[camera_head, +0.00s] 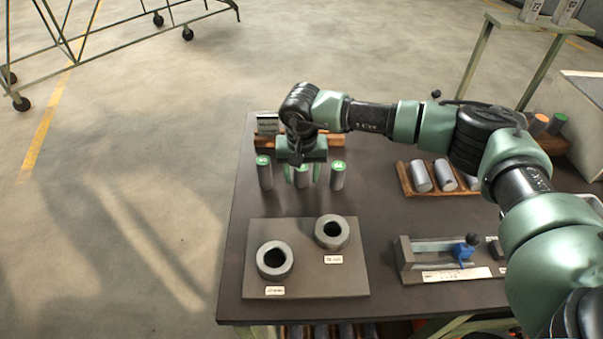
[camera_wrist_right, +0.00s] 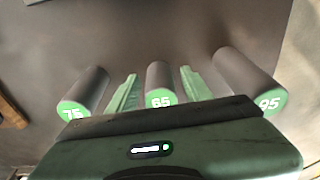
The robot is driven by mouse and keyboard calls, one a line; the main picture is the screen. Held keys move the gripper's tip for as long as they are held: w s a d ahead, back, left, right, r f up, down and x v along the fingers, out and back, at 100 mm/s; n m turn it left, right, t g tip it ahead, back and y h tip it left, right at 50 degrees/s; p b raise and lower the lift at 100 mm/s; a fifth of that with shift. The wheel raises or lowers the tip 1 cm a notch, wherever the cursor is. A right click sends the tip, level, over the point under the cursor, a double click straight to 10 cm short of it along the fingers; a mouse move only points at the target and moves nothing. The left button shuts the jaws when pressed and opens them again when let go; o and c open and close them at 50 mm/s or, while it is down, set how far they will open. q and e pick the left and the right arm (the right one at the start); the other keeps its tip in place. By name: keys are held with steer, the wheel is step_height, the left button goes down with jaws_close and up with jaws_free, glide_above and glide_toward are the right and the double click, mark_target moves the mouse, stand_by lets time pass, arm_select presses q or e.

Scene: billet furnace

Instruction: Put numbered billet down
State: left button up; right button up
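Three grey billets with green numbered tops stand upright in a row on the dark table (camera_head: 385,215). In the right wrist view they read 75 (camera_wrist_right: 84,90), 65 (camera_wrist_right: 160,84) and 95 (camera_wrist_right: 248,80). In the head view, the left billet (camera_head: 265,176) and right billet (camera_head: 338,177) stand clear; the middle billet (camera_head: 302,180) is partly hidden by my gripper. My right gripper (camera_head: 302,173) points down over the middle billet. Its two green fingers are apart on either side of billet 65, with visible gaps. My left gripper is out of view.
A plate (camera_head: 310,285) with two ring-shaped holders (camera_head: 274,260) (camera_head: 332,232) lies in front of the billets. A wooden tray (camera_head: 405,181) with lying billets is to the right. A fixture with a blue clamp (camera_head: 462,252) stands front right. A small sign (camera_head: 267,123) stands behind.

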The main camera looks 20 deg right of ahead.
steer(key=shift+r, duration=0.15)
step_height(320, 180, up, 12)
steer(key=s+b, duration=0.1)
steer(key=b, duration=0.1)
steer(key=shift+s+a, duration=0.25)
steer(key=shift+s, duration=0.1)
stand_by(0.4)
